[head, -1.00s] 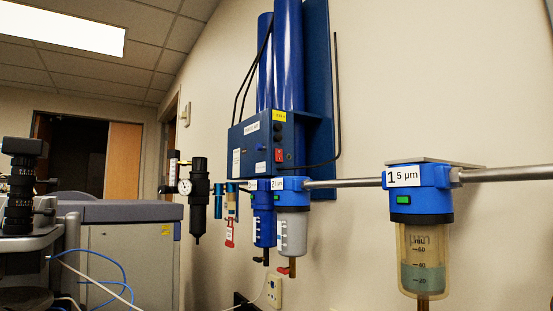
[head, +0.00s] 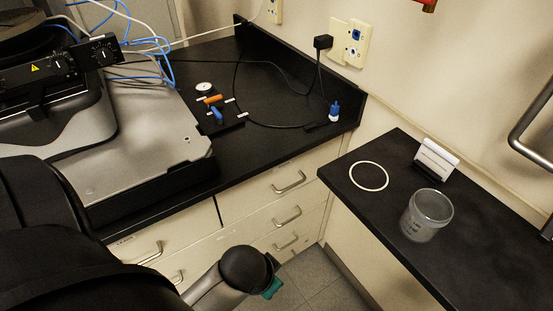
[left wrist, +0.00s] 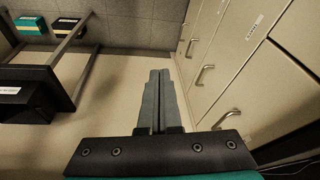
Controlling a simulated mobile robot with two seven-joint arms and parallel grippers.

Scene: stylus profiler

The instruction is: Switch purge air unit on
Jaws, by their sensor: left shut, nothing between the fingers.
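The blue wall-mounted purge air unit with its red switch is out of view now; the head view looks down at the counters instead. My left gripper (left wrist: 159,74) shows in the left wrist view with its two grey fingers together and nothing between them. It points along the floor beside the drawer fronts (left wrist: 215,60), touching nothing that I can see. In the head view a grey and black part of my left arm (head: 243,272) shows low in front of the drawers; its fingers are hidden there. My right gripper is not in view.
A black counter (head: 270,75) holds a small panel with orange and blue handles (head: 217,106), cables and a grey instrument (head: 135,150). The right counter (head: 470,240) holds a clear cup (head: 426,215), a white ring (head: 368,176) and a white-and-black block (head: 436,160). Floor lies between.

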